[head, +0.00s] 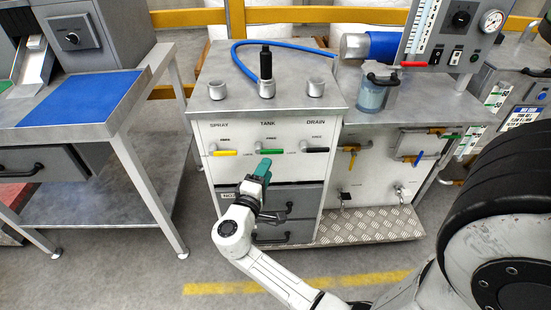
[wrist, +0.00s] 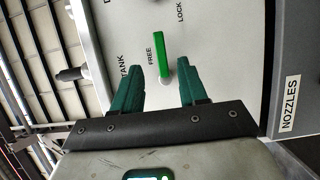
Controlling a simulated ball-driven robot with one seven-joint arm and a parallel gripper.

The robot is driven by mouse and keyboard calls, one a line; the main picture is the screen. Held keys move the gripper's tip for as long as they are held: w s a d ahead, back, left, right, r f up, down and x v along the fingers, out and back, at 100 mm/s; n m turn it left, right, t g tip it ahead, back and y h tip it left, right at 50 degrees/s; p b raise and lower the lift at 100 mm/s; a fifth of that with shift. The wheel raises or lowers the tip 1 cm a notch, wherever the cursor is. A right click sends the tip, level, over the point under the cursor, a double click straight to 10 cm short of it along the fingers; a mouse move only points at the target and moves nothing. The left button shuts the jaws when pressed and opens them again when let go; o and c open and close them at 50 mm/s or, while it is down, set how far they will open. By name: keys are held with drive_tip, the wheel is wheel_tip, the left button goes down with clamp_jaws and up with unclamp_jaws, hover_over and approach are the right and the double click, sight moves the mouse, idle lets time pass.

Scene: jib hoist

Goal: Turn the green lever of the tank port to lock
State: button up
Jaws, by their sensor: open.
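The green lever (head: 270,149) of the tank port sits under the TANK label on the white panel (head: 238,180), pointing right from its pivot. In the wrist view the green lever (wrist: 159,54) points up the picture from its round pivot, beside the word FREE. The word LOCK stands beyond its tip, off to the right. My gripper (head: 263,164) is just below the lever in the head view. In the wrist view my gripper (wrist: 162,70) is open, its green fingers on either side of the pivot end. Nothing is held; I cannot tell whether a finger touches the lever.
A yellow lever (head: 225,153) under SPRAY and a black lever (head: 316,150) under DRAIN flank the green one. The drawer (head: 290,199) is below the levers. A blue hose (head: 285,43) and black-topped fitting (head: 266,66) are on the bench top. The workbench (head: 60,130) stands left.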

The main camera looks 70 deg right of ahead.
sight(275, 153)
drive_tip(key=d, duration=0.7)
drive_tip(key=shift+d, duration=0.35)
clamp_jaws()
idle(0.3)
